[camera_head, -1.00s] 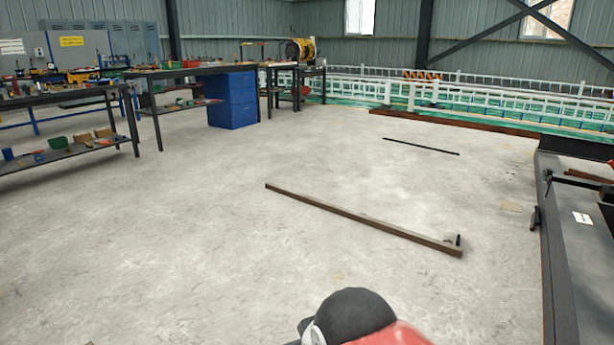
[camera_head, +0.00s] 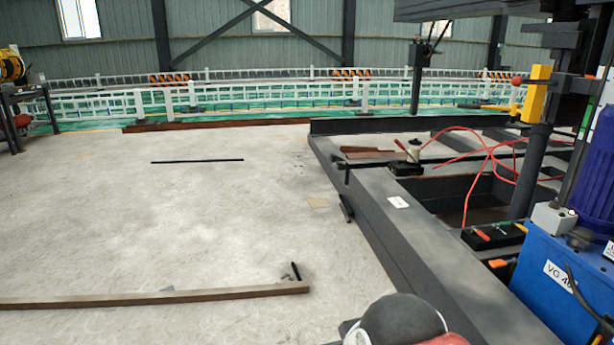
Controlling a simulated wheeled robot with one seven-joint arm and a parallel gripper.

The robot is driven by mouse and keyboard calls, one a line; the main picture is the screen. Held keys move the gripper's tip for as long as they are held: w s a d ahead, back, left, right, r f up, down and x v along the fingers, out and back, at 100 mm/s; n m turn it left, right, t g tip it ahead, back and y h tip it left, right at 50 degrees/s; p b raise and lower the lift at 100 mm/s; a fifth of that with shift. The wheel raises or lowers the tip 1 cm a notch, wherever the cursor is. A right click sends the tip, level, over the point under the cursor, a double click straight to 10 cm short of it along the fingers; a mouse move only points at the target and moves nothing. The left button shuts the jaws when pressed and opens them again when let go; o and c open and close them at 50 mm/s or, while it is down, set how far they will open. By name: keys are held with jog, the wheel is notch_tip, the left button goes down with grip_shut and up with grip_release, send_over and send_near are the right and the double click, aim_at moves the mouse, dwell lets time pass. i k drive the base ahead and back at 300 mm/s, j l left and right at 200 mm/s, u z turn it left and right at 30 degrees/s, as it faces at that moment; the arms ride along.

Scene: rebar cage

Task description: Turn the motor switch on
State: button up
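I cannot clearly make out the motor switch. A blue ribbed motor (camera_head: 594,185) stands upright at the right edge, cut off by the frame. It is on a blue tank (camera_head: 530,275) with a white "VG 46" label. A small light grey box (camera_head: 553,217) sits on the tank's top beside the motor; whether it carries the switch is too small to tell. My gripper's fingers are not in view.
A low dark steel frame (camera_head: 372,222) runs along the floor in front of the tank. Red cables (camera_head: 488,152) and a black tool tray (camera_head: 493,236) lie on it. A long bar (camera_head: 160,298) lies on the floor at left. The concrete floor is otherwise mostly clear.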

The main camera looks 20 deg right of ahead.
aim_at(554, 205)
jog(key=i+z, duration=0.25)
jog(key=i, duration=0.45)
jog(key=i+j+z, duration=0.25)
jog(key=i, duration=0.45)
jog(key=i+l+z, duration=0.1)
jog(key=z, duration=0.3)
jog(key=i+z, duration=0.55)
jog(key=z, duration=0.3)
jog(key=i+j+z, duration=0.1)
jog(key=i+z, duration=0.15)
jog(key=z, duration=0.2)
jog(key=i+j+z, duration=0.1)
jog(key=i+z, duration=0.35)
jog(key=k, duration=0.1)
